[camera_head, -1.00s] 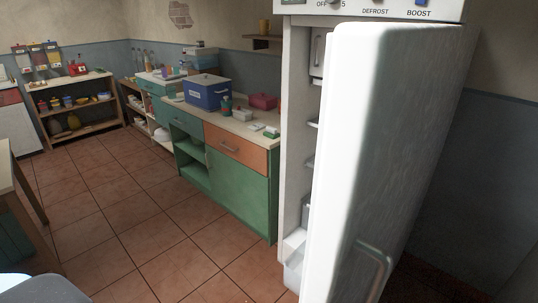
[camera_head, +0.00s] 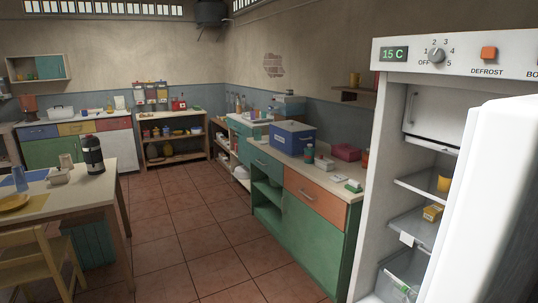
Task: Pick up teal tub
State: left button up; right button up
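I cannot make out a teal tub for certain in this view. The fridge (camera_head: 383,150) stands open at the right, its white door (camera_head: 490,200) swung out. Inside it are a yellow tub (camera_head: 443,184) on the upper shelf, a yellow box (camera_head: 432,213) on the shelf below and a clear drawer (camera_head: 398,284) at the bottom. The door hides part of the inside. Neither of my grippers is in view.
A table (camera_head: 65,203) and chair (camera_head: 40,262) stand at the left. The tiled floor (camera_head: 185,225) between is clear.

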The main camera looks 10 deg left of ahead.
aim_at(308, 156)
jog(key=i+j, duration=0.1)
jog(key=j, duration=0.25)
jog(key=i+j, duration=0.1)
jog(key=j, duration=0.3)
jog(key=i+j, duration=0.1)
jog(key=j, duration=0.25)
jog(key=i+j, duration=0.1)
jog(key=j, duration=0.25)
jog(key=i+j, duration=0.8)
jog(key=i, duration=0.55)
jog(key=i+j, duration=0.15)
jog(key=i, duration=0.5)
jog(key=i+l, duration=0.2)
jog(key=i, duration=0.45)
jog(key=i+l+z, duration=0.1)
jog(key=i, duration=0.55)
jog(key=l, duration=0.05)
